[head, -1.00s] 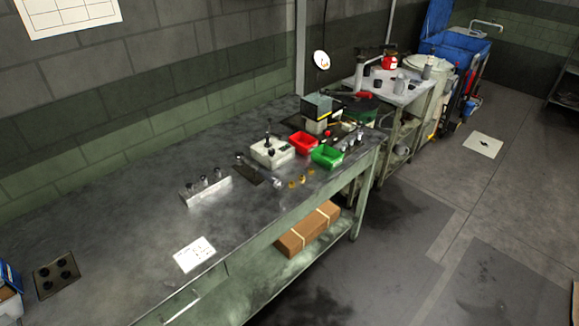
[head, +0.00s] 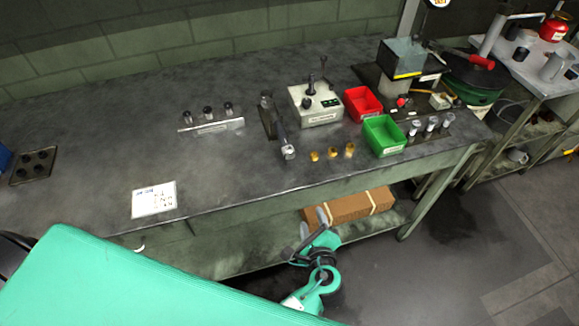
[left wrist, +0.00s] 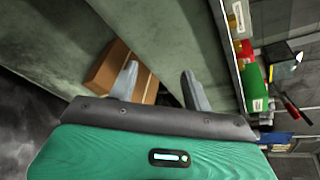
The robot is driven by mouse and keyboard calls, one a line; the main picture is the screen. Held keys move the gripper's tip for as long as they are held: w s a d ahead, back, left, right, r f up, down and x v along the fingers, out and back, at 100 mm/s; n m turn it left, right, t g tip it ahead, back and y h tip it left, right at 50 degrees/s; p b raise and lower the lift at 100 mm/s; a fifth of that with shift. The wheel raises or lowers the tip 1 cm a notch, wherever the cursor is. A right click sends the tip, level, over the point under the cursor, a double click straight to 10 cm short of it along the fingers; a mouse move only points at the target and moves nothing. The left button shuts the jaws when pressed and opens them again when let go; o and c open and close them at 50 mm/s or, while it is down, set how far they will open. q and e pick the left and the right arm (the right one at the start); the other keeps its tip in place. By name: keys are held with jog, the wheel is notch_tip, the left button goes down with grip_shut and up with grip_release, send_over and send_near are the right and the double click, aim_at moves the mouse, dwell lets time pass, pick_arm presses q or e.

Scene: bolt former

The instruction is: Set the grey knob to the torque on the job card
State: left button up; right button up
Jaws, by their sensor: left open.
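The white job card (head: 154,200) lies flat near the bench's front edge at left; its writing is too small to read. A silver and dark tool (head: 286,143) lies by a dark strip at mid-bench, with a greyish round end toward the front. A cream box (head: 316,104) with a dark upright lever and black top parts stands behind it. I cannot tell for sure which part is the grey knob. My left gripper (head: 307,233) is open and empty, in front of the bench edge, apart from all these. It also shows in the left wrist view (left wrist: 155,74). My right gripper is out of view.
A red bin (head: 362,103) and a green bin (head: 384,135) stand right of the box. Several brass pieces (head: 332,154) stand near the front edge. A rack with dark-topped pieces (head: 211,126) is at left. A cardboard box (head: 352,206) lies on the lower shelf.

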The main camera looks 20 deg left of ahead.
aim_at(290, 156)
pick_arm(q)
notch_tip(290, 156, up, 13)
jog(key=s+a+n+t+y+b, duration=0.1)
jog(key=s+a+t+y+b, duration=0.1)
jog(key=y, duration=0.2)
jog(key=p+x, duration=0.1)
jog(key=x, duration=0.3)
jog(key=p+x, duration=0.1)
jog(key=x, duration=0.3)
jog(key=p+x, duration=0.1)
jog(key=x, duration=0.4)
jog(key=shift+w+d+r, duration=0.1)
jog(key=shift+r, duration=0.15)
jog(key=shift+w+a+f, duration=0.1)
jog(key=shift+w+a, duration=0.2)
jog(key=shift+w, duration=0.1)
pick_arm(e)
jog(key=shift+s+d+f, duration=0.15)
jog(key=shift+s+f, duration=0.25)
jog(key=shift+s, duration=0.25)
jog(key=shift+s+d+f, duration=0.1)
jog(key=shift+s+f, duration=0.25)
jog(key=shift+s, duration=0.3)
pick_arm(q)
jog(key=c, duration=1)
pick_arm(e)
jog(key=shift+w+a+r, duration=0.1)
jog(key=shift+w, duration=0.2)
